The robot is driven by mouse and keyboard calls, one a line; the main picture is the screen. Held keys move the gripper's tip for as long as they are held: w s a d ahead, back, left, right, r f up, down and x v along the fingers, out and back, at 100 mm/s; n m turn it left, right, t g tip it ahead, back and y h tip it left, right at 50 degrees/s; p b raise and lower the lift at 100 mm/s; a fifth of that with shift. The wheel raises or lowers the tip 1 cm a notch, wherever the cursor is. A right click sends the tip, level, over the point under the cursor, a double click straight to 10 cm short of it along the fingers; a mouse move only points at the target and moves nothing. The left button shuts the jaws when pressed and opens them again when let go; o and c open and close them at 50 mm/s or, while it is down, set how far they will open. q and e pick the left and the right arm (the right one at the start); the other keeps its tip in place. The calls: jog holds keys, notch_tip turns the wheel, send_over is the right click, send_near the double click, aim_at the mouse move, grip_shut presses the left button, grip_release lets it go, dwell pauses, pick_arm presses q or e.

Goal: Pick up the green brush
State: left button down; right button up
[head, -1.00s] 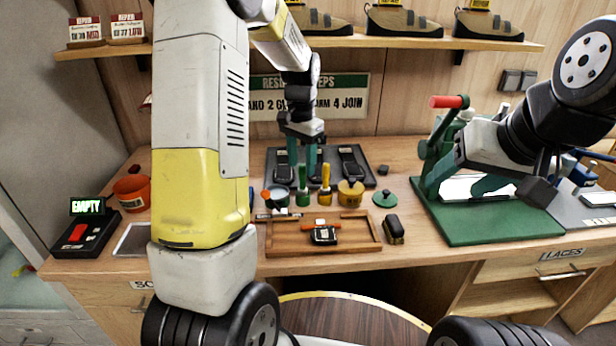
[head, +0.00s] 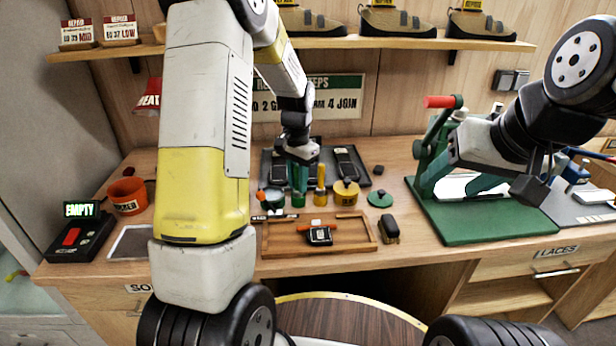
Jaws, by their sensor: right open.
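The green brush (head: 298,201) stands at the left of the yellow brush (head: 320,191), behind the wooden tray. Only its lower part shows; my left gripper's teal fingers cover its handle. My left gripper (head: 299,180) points down over the green brush, its fingers on or beside the handle. Whether they grip it cannot be told. My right gripper (head: 456,186) is open in front of the green press, away from the brushes.
A teal-topped pot (head: 273,199) and a yellow pot (head: 346,193) flank the brushes closely. The wooden tray (head: 270,247) lies in front. A green lid (head: 380,199) and a black brush (head: 389,229) lie to the right. The green press (head: 480,225) stands further right.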

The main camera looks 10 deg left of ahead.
dwell(0.5)
pick_arm(q)
jog(key=shift+r, duration=0.5)
notch_tip(320, 180, up, 2)
jog(key=shift+r, duration=0.25)
jog(key=s+d, duration=0.2)
jog(key=s, duration=0.5)
jog(key=s+d+r, duration=0.1)
jog(key=s+d, duration=0.2)
jog(key=s, duration=0.5)
jog(key=shift+r, duration=0.25)
jog(key=shift+d, duration=0.1)
